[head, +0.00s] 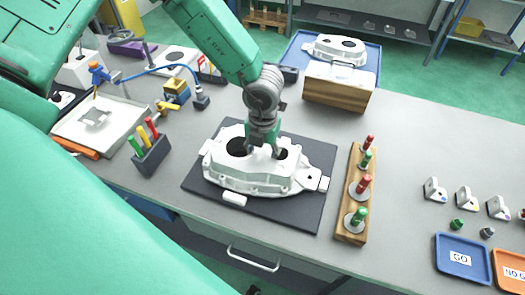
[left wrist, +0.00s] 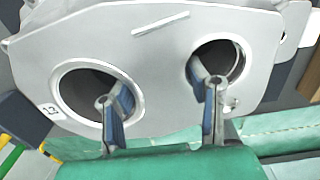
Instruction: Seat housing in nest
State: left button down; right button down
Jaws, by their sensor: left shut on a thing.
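The white cast housing (head: 255,182), with two large round bores, is over the dark nest plate (head: 205,198) at the middle of the bench. I cannot tell whether it rests fully flat. White blocks show at the plate's front and right. My left gripper (head: 264,150) comes down on the housing's top. In the left wrist view the gripper (left wrist: 160,105) has one finger in the left bore and one in the right bore, shut on the web between. My right gripper is not in view.
A wooden rack with red and green plug gauges (head: 352,195) stands just right of the plate. Behind are a wooden block (head: 338,93) and another white casting (head: 335,50) on a blue tray. A marker holder (head: 151,156) and grey tray (head: 75,133) are left.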

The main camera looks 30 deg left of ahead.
aim_at(263, 152)
pick_arm(q)
jog(key=shift+f, duration=0.4)
jog(key=c, duration=0.9)
grip_release()
jog(key=shift+o, duration=0.6)
jog(key=shift+s, duration=0.1)
jog(key=shift+r, duration=0.15)
notch_tip(263, 152, up, 12)
jog(key=shift+f, duration=0.2)
jog(key=shift+d, duration=0.1)
